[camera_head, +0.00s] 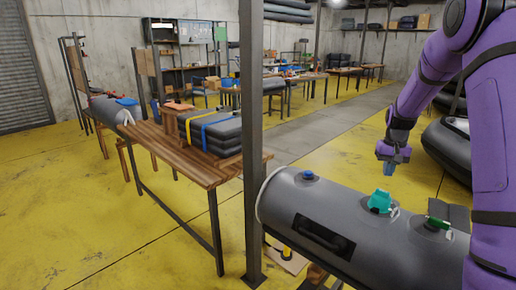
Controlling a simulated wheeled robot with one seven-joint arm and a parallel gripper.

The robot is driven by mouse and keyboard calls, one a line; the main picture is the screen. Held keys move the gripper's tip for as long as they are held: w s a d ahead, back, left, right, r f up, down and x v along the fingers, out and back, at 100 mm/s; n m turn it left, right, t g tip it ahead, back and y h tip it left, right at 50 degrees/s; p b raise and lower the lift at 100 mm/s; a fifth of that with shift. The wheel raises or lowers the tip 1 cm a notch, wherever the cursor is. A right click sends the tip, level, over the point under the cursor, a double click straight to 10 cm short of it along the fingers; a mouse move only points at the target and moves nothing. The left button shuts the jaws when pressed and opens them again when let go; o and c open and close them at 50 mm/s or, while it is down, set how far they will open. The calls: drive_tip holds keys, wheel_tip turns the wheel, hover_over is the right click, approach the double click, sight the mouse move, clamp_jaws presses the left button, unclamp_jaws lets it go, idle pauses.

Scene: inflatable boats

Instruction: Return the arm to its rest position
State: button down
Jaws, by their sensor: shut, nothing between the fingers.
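My purple arm (431,75) comes in from the right side of the head view and bends over a grey boat tube. My gripper (389,168) hangs at its end, pointing down, shut and empty. It is above the tube, near a teal object (380,201), and there appears to be a gap between them. The fingertips are small in the picture. Part of the arm hides the right end of the tube.
The grey inflatable tube (295,205) carries a blue cap (309,175) and a green piece (438,223). A metal post (252,120) stands left of it. A wooden table (185,160) holds stacked grey pads (215,132). Yellow floor (60,200) is open at left.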

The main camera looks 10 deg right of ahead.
drive_tip(key=s+a+r+n+t, duration=0.1)
drive_tip(key=s+a+r, duration=0.6)
drive_tip(key=r, duration=0.2)
drive_tip(key=s+a+r+n+t, duration=0.1)
drive_tip(key=s+a+r+t, duration=0.1)
drive_tip(key=s+a+r, duration=0.6)
drive_tip(key=s+a+r+n+t, duration=0.1)
drive_tip(key=s+a, duration=0.3)
drive_tip(key=s, duration=0.5)
drive_tip(key=s+a+r+n+t, duration=0.1)
drive_tip(key=s+a, duration=0.3)
drive_tip(key=s, duration=0.6)
drive_tip(key=shift+s+a+r, duration=0.2)
drive_tip(key=shift+s+r, duration=0.1)
drive_tip(key=shift+r, duration=0.2)
drive_tip(key=shift+a, duration=0.1)
